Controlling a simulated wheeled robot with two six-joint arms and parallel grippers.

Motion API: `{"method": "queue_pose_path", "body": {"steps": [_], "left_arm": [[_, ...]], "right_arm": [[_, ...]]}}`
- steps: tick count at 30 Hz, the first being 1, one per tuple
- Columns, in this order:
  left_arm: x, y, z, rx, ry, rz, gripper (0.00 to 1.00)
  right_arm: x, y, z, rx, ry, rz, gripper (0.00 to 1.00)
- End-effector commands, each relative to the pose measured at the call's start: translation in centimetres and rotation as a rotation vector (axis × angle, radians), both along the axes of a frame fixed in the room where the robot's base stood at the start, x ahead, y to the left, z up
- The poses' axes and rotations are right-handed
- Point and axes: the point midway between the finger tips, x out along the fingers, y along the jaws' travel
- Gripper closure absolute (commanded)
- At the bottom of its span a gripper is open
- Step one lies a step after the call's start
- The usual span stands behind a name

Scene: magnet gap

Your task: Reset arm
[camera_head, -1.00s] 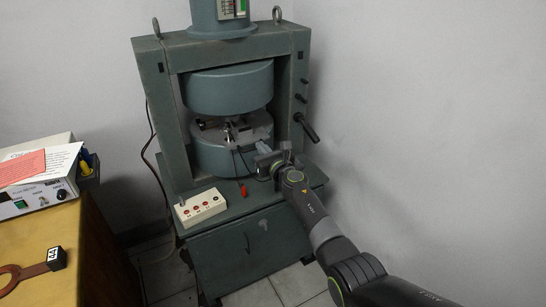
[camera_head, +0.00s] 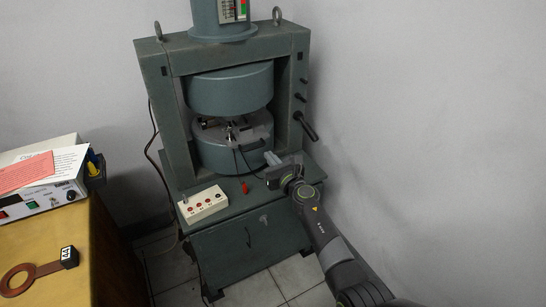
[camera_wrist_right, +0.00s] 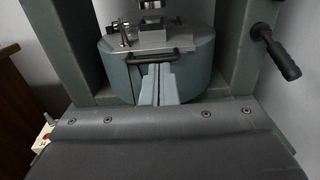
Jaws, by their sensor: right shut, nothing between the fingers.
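My right gripper (camera_head: 271,158) is in front of the lower round pole (camera_head: 232,155) of the green magnet frame (camera_head: 300,85), above the machine's front ledge. Its two pale fingers show shut together and empty in the right wrist view (camera_wrist_right: 158,84), pointing at the lower pole's front (camera_wrist_right: 195,65). No contact with the magnet can be made out. My right arm comes in from the lower right. My left gripper is in neither view.
A control box with red buttons (camera_head: 203,205) sits on the ledge's left. A black lever (camera_head: 306,127) sticks out from the right post. A wooden table (camera_head: 62,240) at left bears a meter (camera_head: 40,200) and a copper-coloured ring paddle (camera_head: 20,277). Space right of the magnet is clear.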

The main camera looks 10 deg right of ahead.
Motion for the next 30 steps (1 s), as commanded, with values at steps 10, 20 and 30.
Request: {"method": "queue_pose_path", "body": {"steps": [10, 20, 30], "left_arm": [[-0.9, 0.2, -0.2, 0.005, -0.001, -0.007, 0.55], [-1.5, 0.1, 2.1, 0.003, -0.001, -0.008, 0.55], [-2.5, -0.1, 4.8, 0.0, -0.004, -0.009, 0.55]], "right_arm": [[-1.1, -0.4, 0.0, 0.002, 0.002, 0.0, 1.0], [-7.4, -6.4, -11.7, 0.566, 0.382, -0.208, 1.0], [-25.7, -15.1, -28.4, 1.459, 0.777, -0.816, 1.0]]}}
